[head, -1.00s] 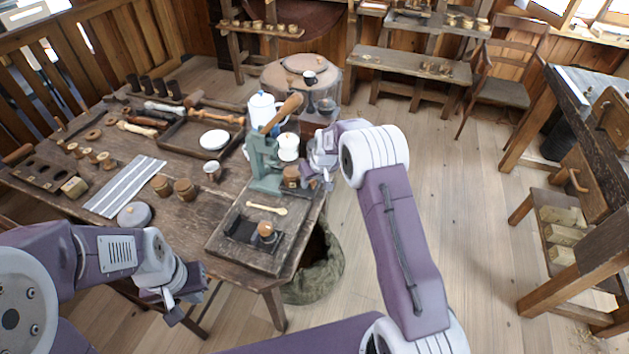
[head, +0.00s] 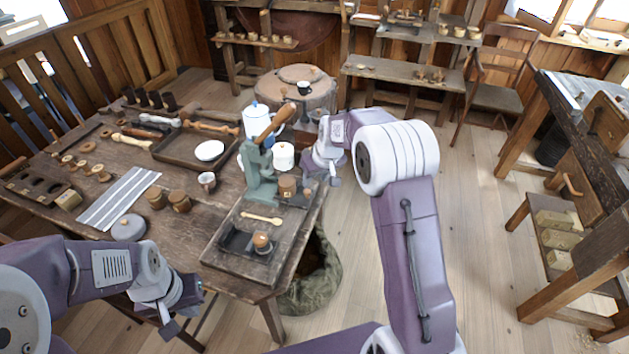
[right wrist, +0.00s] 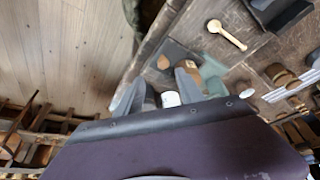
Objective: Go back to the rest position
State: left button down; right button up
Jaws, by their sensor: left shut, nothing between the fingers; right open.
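My right gripper (head: 328,172) is open and empty, just right of the green press (head: 261,178) and apart from it. Its fingers also show in the right wrist view (right wrist: 160,90), with the table edge beyond them. A brown turned spool (head: 287,187) stands at the foot of the press. My left gripper (head: 180,318) is shut and empty, low in front of the table's near edge.
The wooden table (head: 130,180) holds two small barrel-shaped pieces (head: 168,200), a striped cloth (head: 118,199), a mug (head: 207,181) and a tray with a white dish (head: 209,151). A sack (head: 312,285) stands below the table's right edge. The floor (head: 480,250) to the right is clear.

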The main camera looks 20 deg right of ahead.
jog(key=s+a+r, duration=0.1)
jog(key=s+r, duration=0.5)
jog(key=s, duration=0.1)
jog(key=s+f+m+g, duration=0.1)
jog(key=s+f, duration=0.2)
jog(key=s, duration=0.7)
jog(key=s+f+m+g+p, duration=0.1)
jog(key=s+f, duration=0.3)
jog(key=s, duration=0.7)
jog(key=shift+s+d+f+g+h, duration=0.2)
jog(key=shift+d+g+h, duration=0.15)
jog(key=shift+g, duration=0.35)
